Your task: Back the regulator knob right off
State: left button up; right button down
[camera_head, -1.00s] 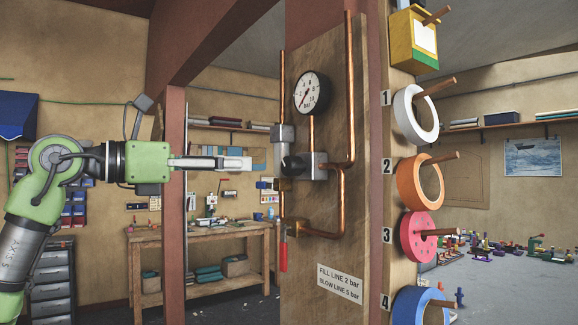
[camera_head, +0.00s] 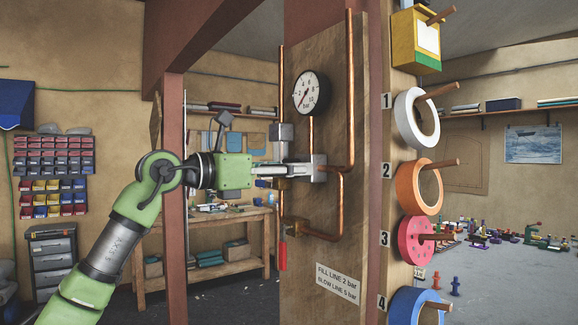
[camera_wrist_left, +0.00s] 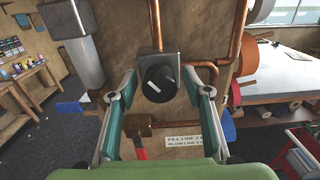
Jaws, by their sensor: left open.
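The black regulator knob (camera_wrist_left: 158,83), with a white mark on its face, sits on the front of a grey valve block (camera_wrist_left: 158,62) in the left wrist view. In the head view the block (camera_head: 319,168) shows on the wooden board, but my gripper hides the knob. My left gripper (camera_head: 298,169) is level with the knob. In the left wrist view its open fingers (camera_wrist_left: 163,86) stand on either side of the knob, with visible gaps. The pressure gauge (camera_head: 311,93) hangs above; its needle points to the lower left. My right gripper is not in view.
Copper pipes (camera_head: 350,90) run up the board (camera_head: 335,215) around the block. A red-handled lever (camera_head: 283,254) hangs below my gripper. Pegs with an orange roll (camera_head: 409,186) and other rolls stand to the right. A workbench (camera_head: 205,218) is behind.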

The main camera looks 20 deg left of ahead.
pick_arm(q)
jog(key=c, duration=1.1)
